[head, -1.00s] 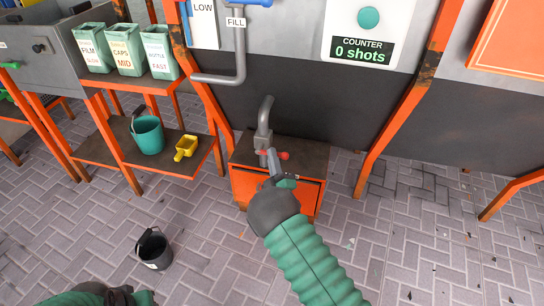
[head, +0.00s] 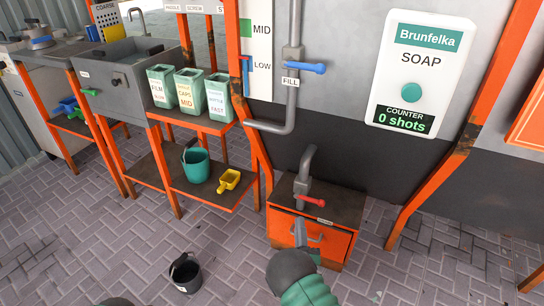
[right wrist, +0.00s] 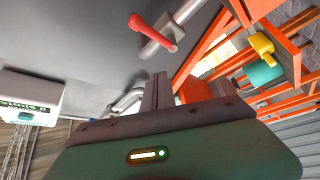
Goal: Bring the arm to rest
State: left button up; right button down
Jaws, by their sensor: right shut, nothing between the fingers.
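My right gripper (head: 300,232) is in the lower middle of the head view, at the end of my green-sleeved arm. Its grey fingers are together with nothing between them. It is in front of the orange cabinet (head: 338,244), below the red-handled tap (head: 312,201) in the picture; whether it touches the cabinet I cannot tell. In the right wrist view the shut fingers (right wrist: 156,92) stand up from the gripper body, with the red tap handle (right wrist: 160,32) above and apart from them. Only a dark bit of my left arm shows at the head view's bottom edge; its fingers are out of sight.
A soap dispenser (head: 422,72) with a counter reading 0 shots is on the wall. A blue-handled pipe (head: 290,98) hangs left of it. A teal bucket (head: 196,166) and yellow scoop (head: 229,181) are on a shelf. A black bucket (head: 185,272) stands on the floor, with clear paving around it.

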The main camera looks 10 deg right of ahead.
jog(key=s+r+m+g+y+p, duration=0.25)
jog(key=s+m+g, duration=0.25)
jog(key=s+g, duration=0.6)
jog(key=s+r+m+g+y+p, duration=0.1)
jog(key=s+r+m+g, duration=0.45)
jog(key=s, duration=0.95)
notch_tip(320, 180, up, 36)
jog(key=n+g+p, duration=0.1)
jog(key=g+p, duration=0.1)
jog(key=p, duration=3.5)
jog(key=shift+s+d+p, duration=0.15)
jog(key=shift+s+p, duration=0.2)
jog(key=shift+p, duration=0.05)
jog(key=c, duration=2.1)
grip_release()
jog(key=shift+c, duration=0.2)
